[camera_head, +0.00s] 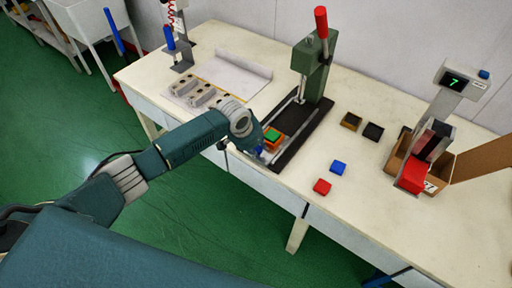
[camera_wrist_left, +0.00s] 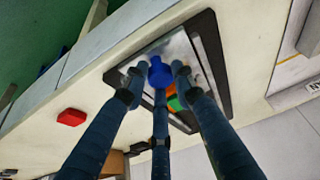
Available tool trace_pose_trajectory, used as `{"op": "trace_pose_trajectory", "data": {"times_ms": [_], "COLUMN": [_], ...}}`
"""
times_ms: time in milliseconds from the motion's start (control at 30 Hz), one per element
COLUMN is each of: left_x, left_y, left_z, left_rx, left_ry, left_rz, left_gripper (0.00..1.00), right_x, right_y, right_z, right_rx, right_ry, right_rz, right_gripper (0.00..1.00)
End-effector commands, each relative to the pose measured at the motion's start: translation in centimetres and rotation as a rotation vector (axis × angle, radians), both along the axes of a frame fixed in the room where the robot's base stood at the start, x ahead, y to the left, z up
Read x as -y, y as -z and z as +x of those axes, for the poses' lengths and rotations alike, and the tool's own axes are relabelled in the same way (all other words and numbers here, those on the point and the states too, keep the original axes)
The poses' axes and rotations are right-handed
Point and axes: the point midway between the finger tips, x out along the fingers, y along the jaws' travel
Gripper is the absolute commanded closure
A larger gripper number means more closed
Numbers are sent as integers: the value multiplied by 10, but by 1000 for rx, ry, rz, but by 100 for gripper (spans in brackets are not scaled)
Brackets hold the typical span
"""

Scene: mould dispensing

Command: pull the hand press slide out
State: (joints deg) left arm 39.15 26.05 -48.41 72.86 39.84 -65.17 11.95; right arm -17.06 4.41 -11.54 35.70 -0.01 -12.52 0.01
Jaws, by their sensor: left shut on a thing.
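The green hand press (camera_head: 312,72) with its red-handled lever (camera_head: 321,22) stands on a black base (camera_head: 291,153) on the bench. Its metal slide (camera_wrist_left: 176,46) sticks out toward the front of the base. An orange mould with a green block (camera_head: 272,135) sits on the slide, clear of the press column. My left gripper (camera_head: 263,154) is at the slide's front end. In the left wrist view, its fingers (camera_wrist_left: 160,78) are closed around the slide's blue knob (camera_wrist_left: 160,72). My right gripper is not in view.
A red block (camera_head: 322,187) and a blue block (camera_head: 338,167) lie right of the base. Two dark moulds (camera_head: 373,132) lie farther back. A display stand (camera_head: 450,85) and cardboard box (camera_head: 396,160) are at right. Grey parts (camera_head: 198,97) lie at left.

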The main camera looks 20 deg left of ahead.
Motion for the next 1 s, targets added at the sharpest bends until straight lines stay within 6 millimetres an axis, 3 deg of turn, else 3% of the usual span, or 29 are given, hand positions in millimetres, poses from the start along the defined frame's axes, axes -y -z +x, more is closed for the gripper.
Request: {"op": "trace_pose_trajectory", "data": {"times_ms": [267,300,400,767,1000], "left_x": [-2,-2,-2,-1,-7], "left_y": [-4,-4,-3,-6,-44], "left_z": [3,3,3,0,-15], "left_rx": [8,8,7,3,7], "left_ry": [-3,-3,-3,-1,0], "left_rz": [0,0,1,-1,0], "left_gripper": [100,72,55,55,55], "right_x": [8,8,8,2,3], "right_y": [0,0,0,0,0], "right_z": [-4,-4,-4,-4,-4], "right_rx": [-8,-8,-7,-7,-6], "right_ry": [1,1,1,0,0], "right_rz": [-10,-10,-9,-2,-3], "right_gripper": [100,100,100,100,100]}}
